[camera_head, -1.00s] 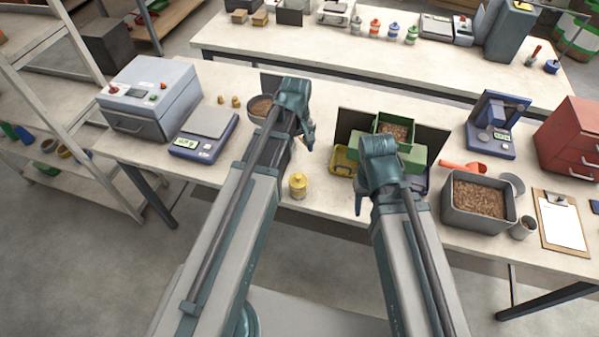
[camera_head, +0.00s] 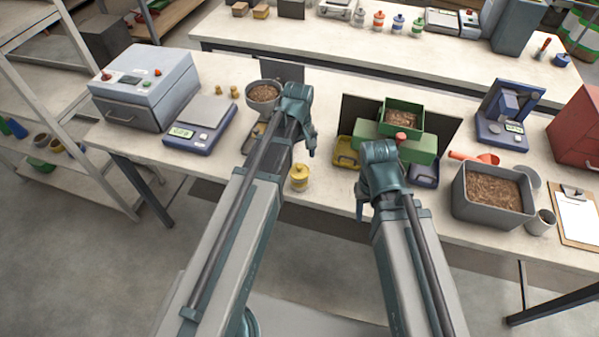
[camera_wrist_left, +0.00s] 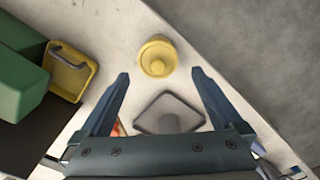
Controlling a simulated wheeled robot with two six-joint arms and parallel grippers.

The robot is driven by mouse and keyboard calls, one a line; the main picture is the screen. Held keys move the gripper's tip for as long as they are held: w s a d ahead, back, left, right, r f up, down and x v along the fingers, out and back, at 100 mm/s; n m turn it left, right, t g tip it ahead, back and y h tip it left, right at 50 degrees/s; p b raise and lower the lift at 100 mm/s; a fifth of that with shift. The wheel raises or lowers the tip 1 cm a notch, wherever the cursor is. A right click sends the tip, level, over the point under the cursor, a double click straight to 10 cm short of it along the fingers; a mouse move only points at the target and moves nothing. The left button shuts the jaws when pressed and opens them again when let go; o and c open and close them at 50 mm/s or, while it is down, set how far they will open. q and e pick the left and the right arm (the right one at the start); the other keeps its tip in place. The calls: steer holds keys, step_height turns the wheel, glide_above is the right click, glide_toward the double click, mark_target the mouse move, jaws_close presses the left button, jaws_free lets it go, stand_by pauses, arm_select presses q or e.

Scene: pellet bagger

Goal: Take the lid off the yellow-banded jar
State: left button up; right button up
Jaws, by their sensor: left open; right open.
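The yellow-banded jar (camera_head: 299,177) stands upright near the front edge of the table, with its yellow lid (camera_wrist_left: 157,57) on. In the head view my left gripper (camera_head: 308,147) is just behind and above the jar, pointing down. In the left wrist view its two fingers are spread and empty, with the jar just beyond the fingertips, between their lines. My right gripper (camera_head: 363,205) hangs near the table's front edge, to the right of the jar; its fingers are partly hidden by its own wrist.
A green hopper machine (camera_head: 420,149) with a yellow tray (camera_head: 346,152) stands behind my right gripper. A grey bin of pellets (camera_head: 493,192) is at the right, a scale (camera_head: 201,125) at the left. A grey square plate (camera_wrist_left: 168,113) lies between my left fingers' bases in the wrist view.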

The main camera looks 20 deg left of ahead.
mark_target(299, 165)
arm_select(q)
steer(key=shift+w+d+f+b, duration=0.15)
steer(key=shift+f+b, duration=2.5)
steer(key=shift+r, duration=0.1)
steer(key=c, duration=1.1)
steer(key=shift+r, duration=0.2)
